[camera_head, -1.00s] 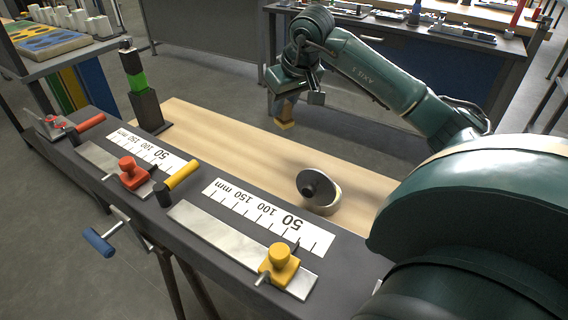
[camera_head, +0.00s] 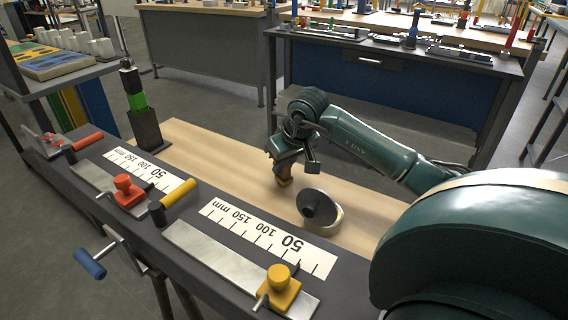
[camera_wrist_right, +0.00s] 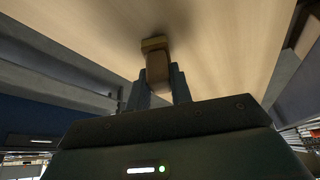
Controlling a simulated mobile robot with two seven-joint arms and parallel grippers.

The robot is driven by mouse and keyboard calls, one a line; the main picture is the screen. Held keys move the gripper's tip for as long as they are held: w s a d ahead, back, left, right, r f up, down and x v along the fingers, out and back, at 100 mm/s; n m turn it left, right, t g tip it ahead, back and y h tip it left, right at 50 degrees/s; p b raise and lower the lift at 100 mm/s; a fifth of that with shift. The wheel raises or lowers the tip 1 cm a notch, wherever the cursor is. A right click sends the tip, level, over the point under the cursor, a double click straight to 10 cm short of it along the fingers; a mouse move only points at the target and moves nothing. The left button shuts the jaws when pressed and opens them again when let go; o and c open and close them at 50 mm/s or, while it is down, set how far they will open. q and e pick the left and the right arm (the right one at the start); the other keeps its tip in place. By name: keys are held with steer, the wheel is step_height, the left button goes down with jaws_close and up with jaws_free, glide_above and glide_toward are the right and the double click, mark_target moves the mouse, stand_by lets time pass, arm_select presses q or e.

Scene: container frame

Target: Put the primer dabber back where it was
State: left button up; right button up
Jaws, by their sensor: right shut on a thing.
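My right gripper (camera_head: 290,165) is shut on a small brown block-like thing with a yellowish end (camera_head: 284,181), which I take to be the primer dabber. It points down over the wooden bench top (camera_head: 222,152), behind the grey disc. In the right wrist view the gripper (camera_wrist_right: 158,80) has its two fingers on either side of the dabber (camera_wrist_right: 157,65), its yellowish end toward the wood. I cannot tell whether that end touches the wood. My left gripper is not in view.
A black stand with a green band (camera_head: 146,128) is at the left. Red (camera_head: 128,190) and yellow (camera_head: 280,284) clamps sit along the dark front strip. Wood left of the gripper is clear.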

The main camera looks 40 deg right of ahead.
steer(key=o, duration=0.9)
steer(key=shift+f, duration=0.1)
steer(key=shift+r, duration=0.3)
steer(key=p+v, duration=0.1)
steer(key=v, duration=1)
steer(key=shift+s+r, duration=0.15)
steer(key=shift+r, duration=0.2)
